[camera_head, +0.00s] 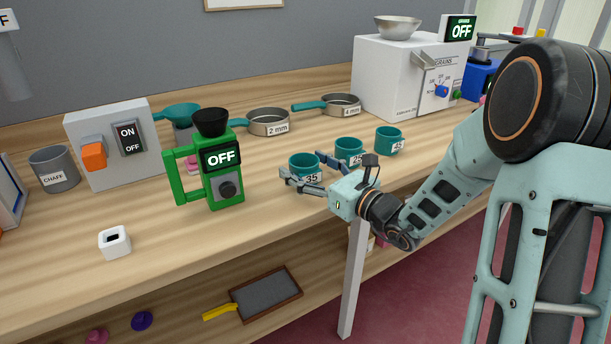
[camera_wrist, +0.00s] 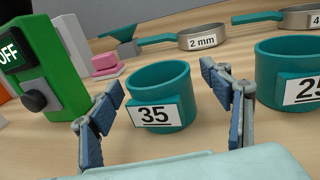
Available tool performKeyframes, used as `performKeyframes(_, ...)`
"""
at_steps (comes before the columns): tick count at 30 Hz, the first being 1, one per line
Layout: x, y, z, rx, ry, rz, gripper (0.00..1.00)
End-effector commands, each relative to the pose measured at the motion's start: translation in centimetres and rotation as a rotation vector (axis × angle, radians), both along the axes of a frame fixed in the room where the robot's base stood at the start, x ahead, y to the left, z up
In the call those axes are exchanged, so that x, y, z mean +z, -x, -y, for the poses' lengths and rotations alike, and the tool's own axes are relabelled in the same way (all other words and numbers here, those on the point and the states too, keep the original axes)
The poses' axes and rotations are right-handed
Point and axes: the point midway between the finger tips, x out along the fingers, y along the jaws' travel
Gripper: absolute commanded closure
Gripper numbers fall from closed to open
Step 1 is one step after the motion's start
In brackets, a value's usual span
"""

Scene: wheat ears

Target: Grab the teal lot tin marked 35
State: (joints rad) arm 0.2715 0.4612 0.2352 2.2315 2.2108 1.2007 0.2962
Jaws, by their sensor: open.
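The teal lot tin marked 35 (camera_wrist: 165,82) stands upright on the bench, its label facing the wrist camera. In the head view the tin (camera_head: 305,163) is partly hidden behind my gripper (camera_head: 306,184). My gripper is open, and in the wrist view its fingers (camera_wrist: 165,100) stand on either side of the tin. The right finger reaches close to the tin's right side; the left finger is apart from its left side. I cannot tell whether either finger touches it.
A teal tin marked 25 (camera_wrist: 290,75) is close on the right, with a third teal tin (camera_head: 389,140) beyond. A green meter reading OFF (camera_head: 213,165) stands on the left. Sieves marked 2 mm (camera_head: 268,121) and 4 mm (camera_head: 341,104) lie behind. The bench front edge is near.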

Motion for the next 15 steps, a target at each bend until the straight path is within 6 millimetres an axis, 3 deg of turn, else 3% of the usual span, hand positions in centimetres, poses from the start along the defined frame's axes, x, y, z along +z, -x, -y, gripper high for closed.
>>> performKeyframes(8,-0.03,-0.34,-0.34,-0.001,0.0,-0.001,0.28)
performKeyframes(15,-0.02,-0.32,-0.33,0.0,0.0,-0.001,0.53)
